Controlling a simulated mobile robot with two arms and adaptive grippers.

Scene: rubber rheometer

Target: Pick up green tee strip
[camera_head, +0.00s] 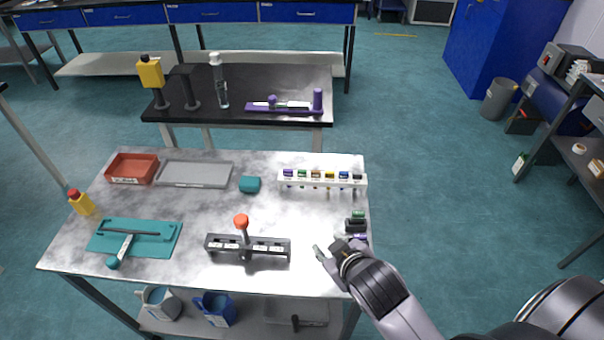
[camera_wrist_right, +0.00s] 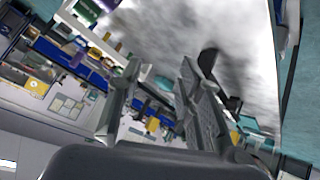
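I cannot pick out the green tee strip for certain. A small green-topped dark piece (camera_head: 358,214) lies near the table's right edge, beside a black piece (camera_head: 355,226) and a purple one partly hidden by my arm. A white rack (camera_head: 350,184) with several coloured labels, one of them green, stands behind them. My right gripper (camera_head: 328,252) is over the front right of the table, in front of these pieces. In the right wrist view my right gripper (camera_wrist_right: 160,95) has its fingers apart with nothing held between them. Green and purple pieces (camera_wrist_right: 92,10) show blurred at its upper left. My left gripper is out of view.
A grey holder with an orange knob (camera_head: 241,222) stands left of the gripper. The middle of the table is mostly clear.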

